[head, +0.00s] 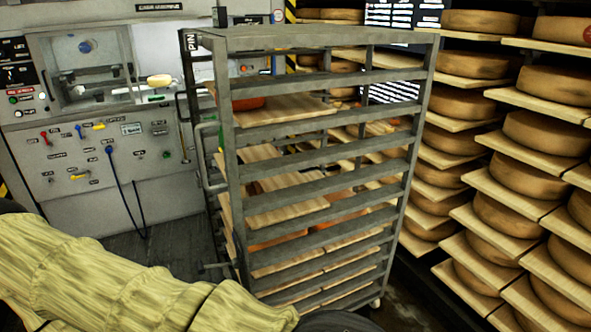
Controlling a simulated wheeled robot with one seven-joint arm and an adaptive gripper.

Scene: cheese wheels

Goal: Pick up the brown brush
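I cannot make out a brown brush for certain in the head view. A small pale tan oval object (159,81) rests on the ledge of the grey machine at the upper left; it is too small to tell what it is. My arm, in a yellowish sleeve, crosses the lower left and ends in a dark part at the bottom edge. My gripper's fingers are not visible.
A grey metal rack (231,160) with wooden boards and some orange-brown items stands in the centre. Shelves of cheese wheels (505,212) fill the right. The grey machine (112,185) has knobs, levers and a hanging cable. Dark floor (165,243) shows between machine and rack.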

